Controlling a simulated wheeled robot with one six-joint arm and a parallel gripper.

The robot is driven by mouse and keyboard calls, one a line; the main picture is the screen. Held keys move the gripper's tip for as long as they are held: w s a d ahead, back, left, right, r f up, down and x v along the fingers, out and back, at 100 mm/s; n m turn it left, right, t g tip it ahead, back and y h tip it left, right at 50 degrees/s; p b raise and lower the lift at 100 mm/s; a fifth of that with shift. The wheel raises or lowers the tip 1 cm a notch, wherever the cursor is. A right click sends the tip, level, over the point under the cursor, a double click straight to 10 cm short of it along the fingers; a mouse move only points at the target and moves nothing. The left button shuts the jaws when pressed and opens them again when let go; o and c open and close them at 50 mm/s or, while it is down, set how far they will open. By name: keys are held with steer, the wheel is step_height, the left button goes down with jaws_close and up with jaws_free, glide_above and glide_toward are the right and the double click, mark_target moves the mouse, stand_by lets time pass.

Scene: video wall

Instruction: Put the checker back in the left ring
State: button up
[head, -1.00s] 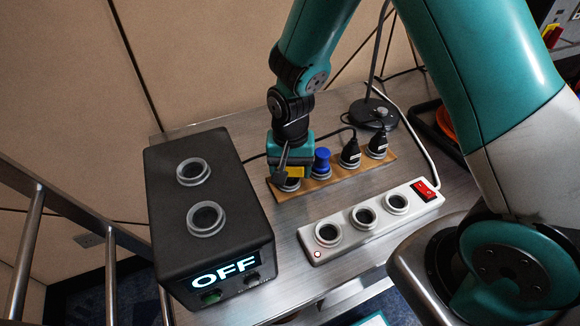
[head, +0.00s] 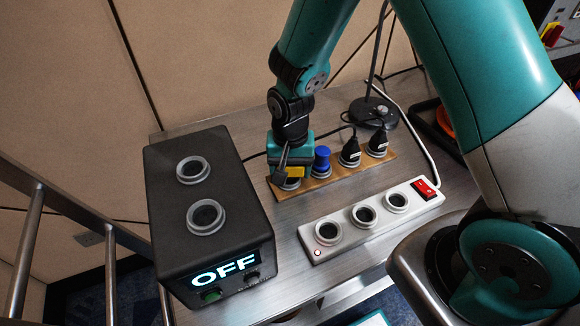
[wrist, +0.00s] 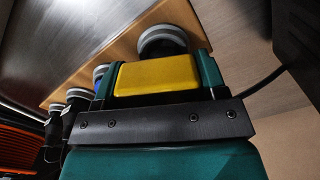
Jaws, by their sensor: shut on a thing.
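My gripper (head: 291,176) is shut at the left end of the wooden strip (head: 325,186). In the wrist view a yellow block, seemingly the checker (wrist: 158,76), sits between the teal fingers of my gripper (wrist: 157,82); it shows in the head view as a small yellow patch (head: 296,171). The strip's left ring (head: 290,185) is right below the gripper, partly covered. In the wrist view this grey ring (wrist: 160,38) shows just beyond the yellow block. The checker's lower end is hidden, so I cannot tell whether it is seated in the ring.
A blue plug (head: 321,160) and two black plugs (head: 350,153) stand in the strip's other rings. A white power strip (head: 363,220) with three empty rings lies in front. A dark box (head: 165,208) with two rings, reading OFF, stands left. A lamp base (head: 373,112) is behind.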

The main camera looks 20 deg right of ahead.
steer(key=shift+f+b, duration=0.55)
steer(key=shift+f, duration=0.35)
steer(key=o, duration=1.3)
steer(key=shift+c, duration=0.2)
steer(key=shift+r, duration=0.1)
steer(key=shift+r+p, duration=2.8)
steer(key=shift+r, duration=0.2)
